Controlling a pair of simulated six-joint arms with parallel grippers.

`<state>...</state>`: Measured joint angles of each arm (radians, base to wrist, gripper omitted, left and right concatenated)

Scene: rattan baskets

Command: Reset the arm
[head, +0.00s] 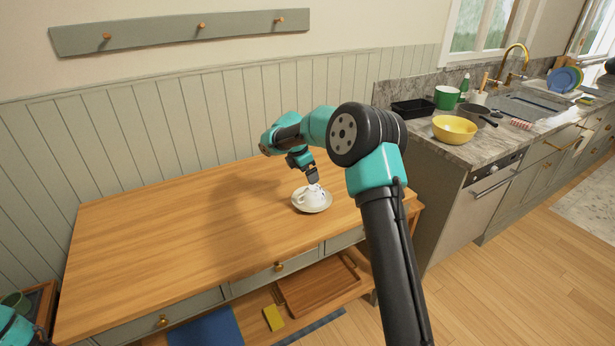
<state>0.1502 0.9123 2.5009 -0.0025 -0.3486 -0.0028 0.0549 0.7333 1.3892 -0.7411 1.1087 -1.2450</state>
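My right gripper (312,178) points down over the wooden table, just above a white cup (309,197) with dark marks. The cup sits on a white saucer (324,207) near the table's right side. The fingertips are at or just above the cup's rim; I cannot tell whether they touch it or how far apart they are. My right arm reaches in from the lower right and bends over the table. Only a teal piece of my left arm shows at the bottom left corner; its gripper is out of view.
The wooden table (160,240) is otherwise bare, with wide free room on its left. A lower shelf holds a wooden tray (318,288) and a yellow item (272,318). The counter at right holds a yellow bowl (454,129), green mug (446,97) and black container (412,107).

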